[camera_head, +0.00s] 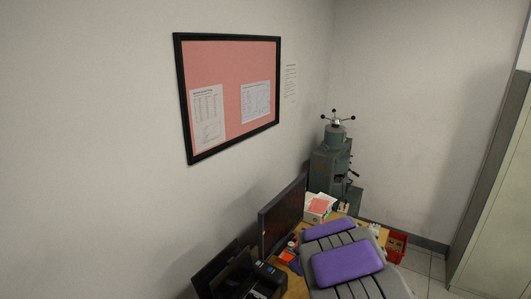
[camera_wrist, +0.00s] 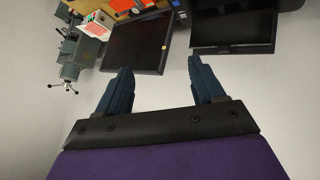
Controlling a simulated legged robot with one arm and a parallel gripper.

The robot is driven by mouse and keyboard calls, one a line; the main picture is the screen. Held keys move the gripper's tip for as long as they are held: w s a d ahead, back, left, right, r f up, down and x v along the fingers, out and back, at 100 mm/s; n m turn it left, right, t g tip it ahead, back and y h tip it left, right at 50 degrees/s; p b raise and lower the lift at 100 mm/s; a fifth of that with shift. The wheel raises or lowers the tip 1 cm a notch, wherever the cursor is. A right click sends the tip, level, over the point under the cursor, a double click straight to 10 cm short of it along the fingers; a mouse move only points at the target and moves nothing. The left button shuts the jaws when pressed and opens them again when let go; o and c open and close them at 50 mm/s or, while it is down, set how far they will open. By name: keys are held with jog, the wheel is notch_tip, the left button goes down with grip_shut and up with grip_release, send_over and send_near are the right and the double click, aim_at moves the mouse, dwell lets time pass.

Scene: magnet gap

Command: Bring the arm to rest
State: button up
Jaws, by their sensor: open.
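My gripper (camera_wrist: 162,64) is open and empty in the wrist view. Its two dark blue fingers stand well apart, with nothing between them but a view of the wall and a monitor beyond. The wrist picture is turned upside down, with the desk things along its top. My own grey, purple-padded parts (camera_head: 347,262) fill the lower right of the head view, in front of the desk. I cannot make out the gripper's fingers in the head view.
A desk holds a dark monitor (camera_head: 282,217), a black printer (camera_head: 240,278) and a white box (camera_head: 317,206). A green machine (camera_head: 330,165) stands in the corner, near a red bin (camera_head: 397,246). A framed pink board (camera_head: 230,95) hangs on the wall. A grey cabinet (camera_head: 497,200) is at right.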

jog(key=s+d+r+m+g+h+b, duration=0.25)
jog(key=s+d+m+h+b, duration=0.45)
jog(key=s+d, duration=0.9)
jog(key=s+a+f+g+y+b, duration=0.2)
jog(key=s+a+f+b, duration=0.1)
jog(key=s, duration=0.8)
jog(key=s+a+f+g+y+b, duration=0.2)
jog(key=s+a, duration=0.4)
jog(key=s, duration=0.5)
jog(key=s+a+f+g+y+b, duration=0.1)
jog(key=s+a+f+g+b, duration=0.3)
jog(key=s, duration=0.7)
jog(key=shift+s+a+m+y+b, duration=0.15)
jog(key=shift+s+m+y+b, duration=0.2)
jog(key=shift+b, duration=0.25)
